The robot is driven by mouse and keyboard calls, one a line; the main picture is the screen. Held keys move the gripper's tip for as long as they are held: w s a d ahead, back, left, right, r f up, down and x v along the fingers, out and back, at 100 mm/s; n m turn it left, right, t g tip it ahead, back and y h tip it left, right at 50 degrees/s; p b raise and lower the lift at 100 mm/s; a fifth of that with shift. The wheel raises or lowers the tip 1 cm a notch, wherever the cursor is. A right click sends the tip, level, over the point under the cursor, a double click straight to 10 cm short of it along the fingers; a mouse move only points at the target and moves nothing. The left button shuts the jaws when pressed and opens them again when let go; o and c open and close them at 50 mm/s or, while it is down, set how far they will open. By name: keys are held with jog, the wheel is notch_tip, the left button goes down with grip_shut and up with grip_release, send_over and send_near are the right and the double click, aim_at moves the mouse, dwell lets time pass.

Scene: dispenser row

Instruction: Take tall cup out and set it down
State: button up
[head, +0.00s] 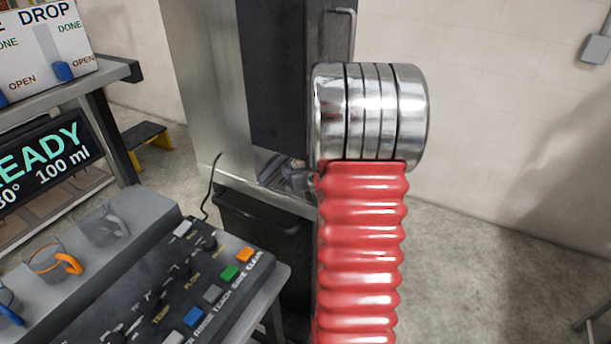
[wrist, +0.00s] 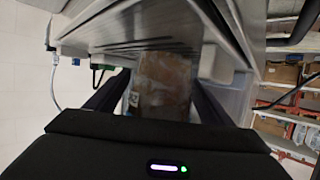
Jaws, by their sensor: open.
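In the wrist view, my gripper (wrist: 160,88) has its two dark fingers apart. A brownish, blurred upright shape with a pale lower end shows between them, in front of a metal cabinet. I cannot tell whether this is the tall cup or whether the fingers touch it. In the head view, my red arm covers part of the tall steel cabinet (head: 207,90), and the gripper is not clearly seen. Small clear cups stand on the grey ledge at left, one with an orange handle (head: 68,263) and one with a blue handle (head: 11,314). None is clearly the tall cup.
A button panel (head: 190,285) and a lit READY display (head: 45,162) stand at left in the head view. A black bin (head: 262,222) is below the cabinet. A yellow-black step (head: 148,145) is behind. Bare floor lies at right. Shelves with boxes (wrist: 282,75) show in the wrist view.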

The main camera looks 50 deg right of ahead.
jog(key=shift+c, duration=0.3)
jog(key=c, duration=1.3)
jog(key=shift+r, duration=0.1)
jog(key=shift+r, duration=0.2)
jog(key=s+d, duration=0.1)
jog(key=s, duration=0.4)
jog(key=s+d, duration=0.2)
jog(key=s, duration=0.4)
jog(key=s+d, duration=0.2)
jog(key=s, duration=0.4)
jog(key=shift+s, duration=0.2)
